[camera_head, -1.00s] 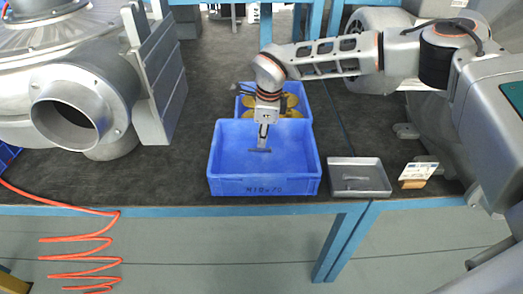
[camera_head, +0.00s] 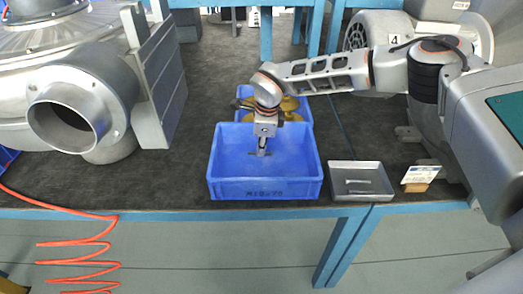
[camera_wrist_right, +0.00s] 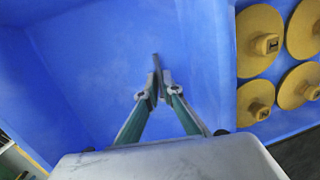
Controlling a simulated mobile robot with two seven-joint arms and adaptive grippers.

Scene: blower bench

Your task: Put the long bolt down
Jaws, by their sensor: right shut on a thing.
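My right gripper (camera_head: 263,151) is shut on the long bolt, inside the blue bin (camera_head: 265,190) marked on its front wall. In the right wrist view, the long bolt (camera_wrist_right: 157,64) is a thin dark-grey rod pinched between the fingertips (camera_wrist_right: 158,88). Its far end points over the blue bin floor. Whether the bolt touches the floor is hard to tell. In the head view the bolt is small and mostly hidden by the fingers. My left gripper is not in view.
A second blue bin (camera_head: 240,115) with yellow round parts (camera_wrist_right: 262,38) stands directly behind. A grey metal tray (camera_head: 376,192) holding a small bar-like item (camera_head: 361,186) and a small card on a stand (camera_head: 420,174) are to the right. A large blower (camera_head: 75,110) fills the left.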

